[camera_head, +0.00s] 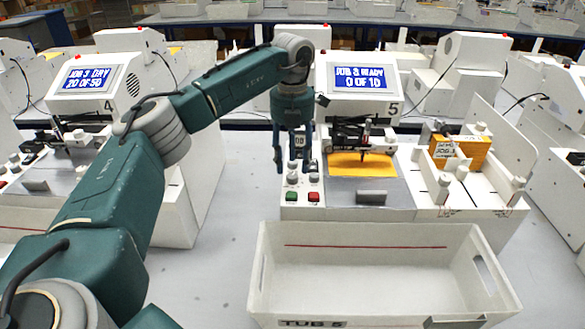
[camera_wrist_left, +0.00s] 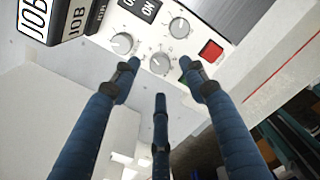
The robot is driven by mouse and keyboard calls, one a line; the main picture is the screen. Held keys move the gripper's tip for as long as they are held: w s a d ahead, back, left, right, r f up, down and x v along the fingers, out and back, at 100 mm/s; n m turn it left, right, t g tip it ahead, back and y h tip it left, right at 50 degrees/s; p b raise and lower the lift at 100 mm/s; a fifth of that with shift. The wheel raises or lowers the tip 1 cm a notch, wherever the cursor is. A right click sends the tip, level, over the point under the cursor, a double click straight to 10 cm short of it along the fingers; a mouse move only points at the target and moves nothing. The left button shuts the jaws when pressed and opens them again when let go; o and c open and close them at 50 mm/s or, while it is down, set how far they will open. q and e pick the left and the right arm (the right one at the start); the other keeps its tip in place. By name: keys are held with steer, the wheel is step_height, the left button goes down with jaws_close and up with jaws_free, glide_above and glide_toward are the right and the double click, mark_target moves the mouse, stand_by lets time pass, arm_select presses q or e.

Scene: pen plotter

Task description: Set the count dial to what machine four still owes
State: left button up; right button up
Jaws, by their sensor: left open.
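Machine 4's screen (camera_head: 89,79) at the left appears to read "JOB 3 DRY, 20 OF 50". Machine 5's screen (camera_head: 361,81) appears to read "JOB 3 READY, 0 OF 10". My left gripper (camera_head: 294,165) is open and empty over machine 5's control panel. In the left wrist view its three fingers (camera_wrist_left: 160,85) point at the panel. Several grey knobs show there, among them a left knob (camera_wrist_left: 122,43), an upper knob (camera_wrist_left: 180,27) and a middle knob (camera_wrist_left: 160,63). I cannot tell which is the count dial. No grasp on a knob shows.
A red button (camera_wrist_left: 210,50) and a partly hidden green button (camera_wrist_left: 185,74) sit beside the knobs. An empty white tub (camera_head: 375,270) stands in front of machine 5. Orange sheet (camera_head: 362,165) lies on its bed. An orange pack (camera_head: 459,152) stands at right.

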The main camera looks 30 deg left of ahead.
mark_target(293, 175)
arm_select(q)
step_height(293, 175, down, 3)
steer(key=shift+f+p, duration=0.2)
steer(key=shift+p, duration=0.1)
steer(key=shift+f, duration=0.3)
steer(key=shift+c, duration=1)
steer(key=c, duration=0.9)
jaws_close()
arm_select(e)
steer(key=shift+w+a+r, duration=0.25)
steer(key=shift+w, duration=0.25)
steer(key=shift+w+a+r, duration=0.25)
steer(key=shift+w, duration=0.2)
steer(key=shift+w+r, duration=0.1)
steer(key=shift+w, duration=0.1)
